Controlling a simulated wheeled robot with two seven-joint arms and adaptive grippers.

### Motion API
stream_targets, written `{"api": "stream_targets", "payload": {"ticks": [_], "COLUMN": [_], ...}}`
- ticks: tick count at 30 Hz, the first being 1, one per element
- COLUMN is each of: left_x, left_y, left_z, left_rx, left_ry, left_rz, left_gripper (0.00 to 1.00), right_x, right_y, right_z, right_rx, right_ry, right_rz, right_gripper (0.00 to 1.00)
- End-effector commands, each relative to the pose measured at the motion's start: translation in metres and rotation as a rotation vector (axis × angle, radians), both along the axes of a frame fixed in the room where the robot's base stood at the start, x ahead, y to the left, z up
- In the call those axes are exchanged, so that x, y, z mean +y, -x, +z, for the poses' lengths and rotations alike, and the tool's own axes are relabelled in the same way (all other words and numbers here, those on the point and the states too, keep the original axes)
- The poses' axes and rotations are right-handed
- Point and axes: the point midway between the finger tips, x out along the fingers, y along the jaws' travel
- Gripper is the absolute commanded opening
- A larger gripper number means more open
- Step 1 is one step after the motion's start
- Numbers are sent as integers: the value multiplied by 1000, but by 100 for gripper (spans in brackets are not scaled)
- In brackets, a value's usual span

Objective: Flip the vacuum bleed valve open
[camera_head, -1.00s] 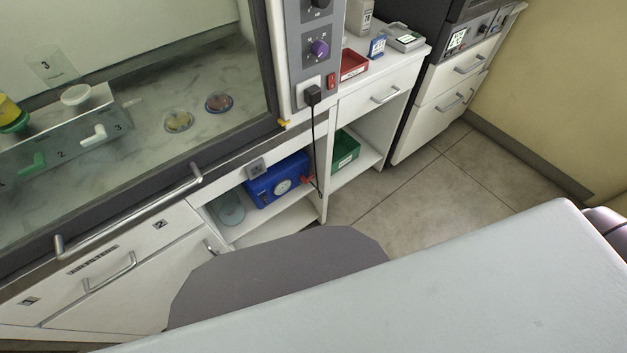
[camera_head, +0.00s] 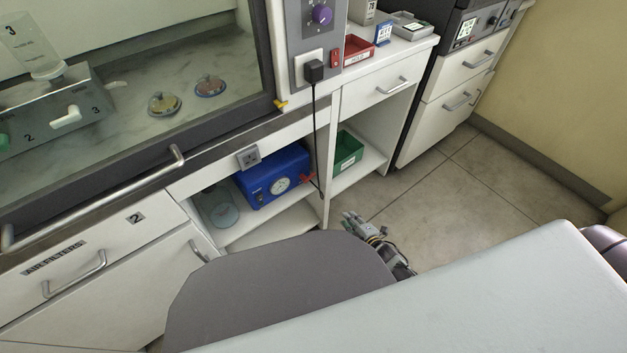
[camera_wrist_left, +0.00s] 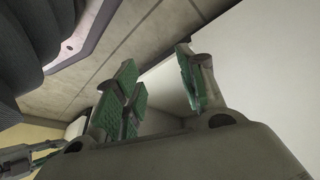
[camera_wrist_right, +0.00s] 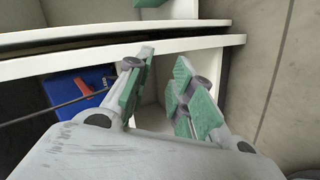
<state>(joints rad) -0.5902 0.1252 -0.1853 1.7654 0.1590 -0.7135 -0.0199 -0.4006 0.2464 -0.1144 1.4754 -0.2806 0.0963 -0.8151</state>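The blue vacuum pump (camera_head: 262,187) with a round gauge sits on the open shelf under the hood. A red lever (camera_head: 308,179), which looks like the bleed valve, sticks out of its right side. In the right wrist view the red lever (camera_wrist_right: 86,88) shows at the left against the blue pump (camera_wrist_right: 72,100). My right gripper (camera_head: 352,222) is open and empty, in front of and below the lever to its right, not touching it. Its green-padded fingers (camera_wrist_right: 166,66) are apart. My left gripper (camera_wrist_left: 160,78) is open and empty in its wrist view, outside the head view.
A black cord (camera_head: 314,130) hangs from the plug past the lever. A cabinet divider (camera_head: 328,150) stands right of the pump. A green bin (camera_head: 347,150) sits on the neighbouring shelf. Floor to the right is clear.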

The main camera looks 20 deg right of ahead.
Motion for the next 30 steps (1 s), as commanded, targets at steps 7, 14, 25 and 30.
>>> {"api": "stream_targets", "payload": {"ticks": [7, 14, 25, 30], "left_x": [-16, -29, -42, -43], "left_y": [-10, -17, -22, -22], "left_z": [18, 41, 74, 78], "left_rx": [-41, -81, -125, -128], "left_ry": [50, 95, 147, 151], "left_rz": [-1, -4, -11, -12], "left_gripper": [40, 40, 40, 40], "right_x": [12, 26, 45, 46], "right_y": [-22, -35, -41, -41], "right_z": [29, 61, 101, 106], "right_rx": [-173, -337, -533, -549], "right_ry": [131, 262, 421, 434], "right_rz": [116, 211, 307, 313], "right_gripper": [23, 23, 23, 23]}}
